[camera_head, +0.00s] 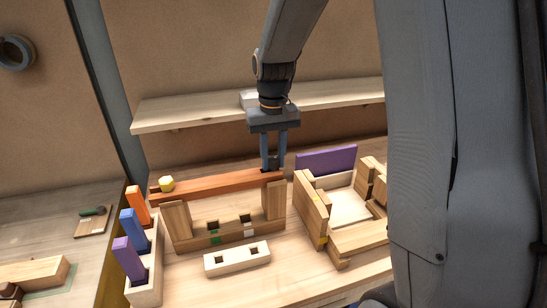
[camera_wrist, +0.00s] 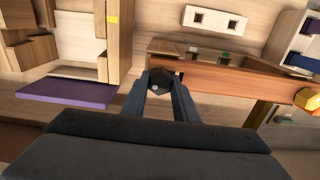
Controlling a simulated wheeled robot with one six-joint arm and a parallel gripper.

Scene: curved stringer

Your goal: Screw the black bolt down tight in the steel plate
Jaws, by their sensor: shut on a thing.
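My gripper (camera_head: 273,164) points down at the right end of an orange-red wooden beam (camera_head: 215,184). In the wrist view its two fingers are shut on the black bolt (camera_wrist: 161,79), with the dark hexagonal head between the fingertips. The bolt is at the near end of the beam, which also shows in the wrist view (camera_wrist: 230,81). The bolt's shank is hidden under its head, so I cannot tell how deep it sits. I cannot clearly make out the steel plate; the head and fingers cover that spot.
A yellow hexagonal piece (camera_head: 167,184) sits on the beam's left end. A white block with two holes (camera_head: 237,258) lies in front. A wooden frame (camera_head: 312,208) and purple panel (camera_head: 327,160) stand to the right. A shelf (camera_head: 190,112) runs behind my gripper.

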